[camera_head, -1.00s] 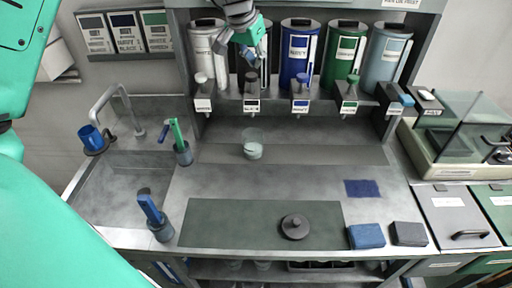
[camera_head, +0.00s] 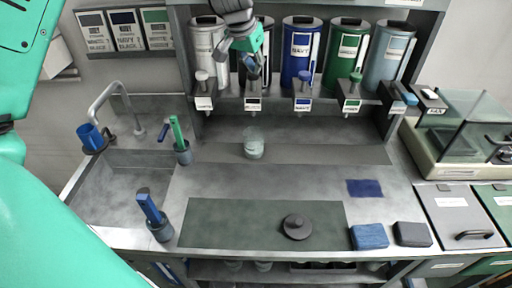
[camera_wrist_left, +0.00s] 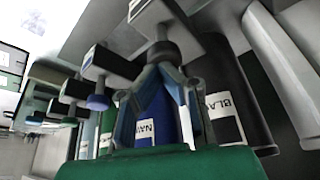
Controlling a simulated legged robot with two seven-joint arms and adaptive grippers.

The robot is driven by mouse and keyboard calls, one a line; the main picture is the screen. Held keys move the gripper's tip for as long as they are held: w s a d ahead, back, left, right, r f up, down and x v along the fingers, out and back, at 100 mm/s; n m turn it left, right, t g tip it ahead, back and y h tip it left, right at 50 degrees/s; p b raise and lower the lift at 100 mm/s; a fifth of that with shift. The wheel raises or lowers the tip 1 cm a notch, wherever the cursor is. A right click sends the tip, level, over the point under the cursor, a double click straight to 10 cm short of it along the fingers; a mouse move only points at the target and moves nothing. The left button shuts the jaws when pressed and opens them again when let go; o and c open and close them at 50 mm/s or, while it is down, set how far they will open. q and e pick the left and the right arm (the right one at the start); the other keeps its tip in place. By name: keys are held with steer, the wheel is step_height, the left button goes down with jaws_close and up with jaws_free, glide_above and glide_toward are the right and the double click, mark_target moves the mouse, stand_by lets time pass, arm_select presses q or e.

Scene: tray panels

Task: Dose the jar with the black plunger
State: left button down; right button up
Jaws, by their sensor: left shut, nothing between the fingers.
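The black plunger (camera_head: 252,90) is on the dispenser shelf in front of the black canister, above a white label; my fingers partly hide it. My left gripper (camera_head: 253,72) is shut and empty right above the plunger. In the left wrist view the shut fingertips (camera_wrist_left: 164,68) point at the dark plunger knob (camera_wrist_left: 168,48), close to or touching it; I cannot tell which. The glass jar (camera_head: 253,144) stands upright on the counter strip below the black dispenser, with pale contents at its bottom. My right gripper is out of view.
White (camera_head: 202,78), navy (camera_head: 302,76), green (camera_head: 354,80) and grey-blue plungers (camera_head: 408,98) stand along the same shelf. A dark lidlike disc (camera_head: 297,226) lies on the green mat (camera_head: 220,222).

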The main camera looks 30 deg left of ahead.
mark_target(252, 76)
arm_select(q)
steer(key=shift+a+f, duration=0.55)
steer(key=shift+a, duration=0.05)
steer(key=shift+s+a+f, duration=0.1)
steer(key=shift+a+f, duration=0.05)
steer(key=shift+f, duration=0.2)
steer(key=shift+d+f+b, duration=0.4)
steer(key=shift+d+b, duration=0.05)
steer(key=shift+f, duration=0.2)
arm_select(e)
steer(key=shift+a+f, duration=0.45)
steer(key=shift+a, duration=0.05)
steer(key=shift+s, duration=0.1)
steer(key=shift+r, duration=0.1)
